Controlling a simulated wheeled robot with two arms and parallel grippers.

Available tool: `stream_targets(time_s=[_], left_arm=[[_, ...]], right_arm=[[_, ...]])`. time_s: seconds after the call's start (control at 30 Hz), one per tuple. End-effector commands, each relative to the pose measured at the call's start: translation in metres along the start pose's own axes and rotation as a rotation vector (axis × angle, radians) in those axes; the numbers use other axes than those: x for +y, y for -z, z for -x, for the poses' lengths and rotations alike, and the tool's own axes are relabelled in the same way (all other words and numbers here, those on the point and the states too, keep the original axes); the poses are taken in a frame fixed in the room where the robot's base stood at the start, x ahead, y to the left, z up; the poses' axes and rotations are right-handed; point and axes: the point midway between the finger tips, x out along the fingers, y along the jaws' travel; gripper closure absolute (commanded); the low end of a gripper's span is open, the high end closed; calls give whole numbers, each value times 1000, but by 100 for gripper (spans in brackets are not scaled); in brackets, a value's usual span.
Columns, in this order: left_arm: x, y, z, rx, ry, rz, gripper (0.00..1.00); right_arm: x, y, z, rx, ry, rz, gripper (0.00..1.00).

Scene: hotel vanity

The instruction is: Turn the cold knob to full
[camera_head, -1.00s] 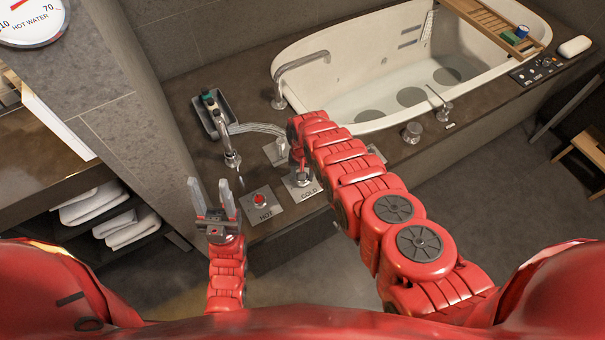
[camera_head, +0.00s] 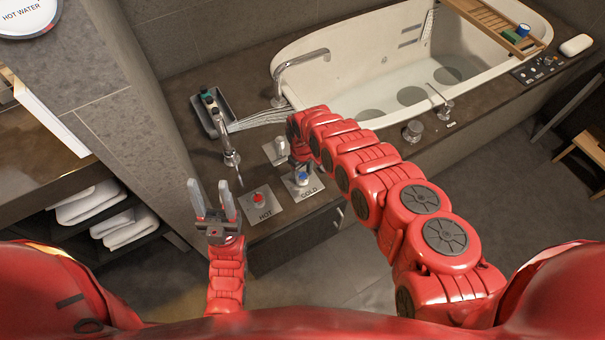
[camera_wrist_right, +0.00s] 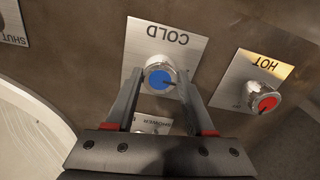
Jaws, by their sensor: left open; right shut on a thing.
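The cold knob (camera_head: 302,180), chrome with a blue cap, stands on a square plate marked COLD (camera_head: 318,190). In the right wrist view the knob (camera_wrist_right: 160,77) sits between the fingers of my right gripper (camera_wrist_right: 161,66), which is shut on it. A dark mark on the blue cap points right in that view. In the head view the right gripper (camera_head: 299,163) reaches the knob from behind, partly hidden by my arm. My left gripper (camera_head: 214,198) is open and empty, left of the hot knob.
The red-capped hot knob (camera_head: 258,199) is beside the cold plate; it also shows in the right wrist view (camera_wrist_right: 262,99). A chrome faucet (camera_head: 231,157), a dark tray (camera_head: 208,118) and a bathtub (camera_head: 300,68) stand behind. A striped, blurred shape (camera_head: 262,119) extends from the faucet.

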Motion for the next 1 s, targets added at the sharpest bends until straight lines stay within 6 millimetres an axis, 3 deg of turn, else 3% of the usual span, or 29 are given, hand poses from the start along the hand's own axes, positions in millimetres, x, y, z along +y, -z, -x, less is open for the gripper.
stream_targets(time_s=[0.67,0.7,0.87,1.0], left_arm=[[0,0,2,0,0,0,50],[0,0,2,0,0,0,50],[0,0,2,0,0,0,50],[0,0,2,0,0,0,50]], right_arm=[[2,2,1,4,-3,63,100],[2,2,1,5,-3,63,43],[1,1,1,3,-1,62,16],[1,1,1,2,-1,62,16]])
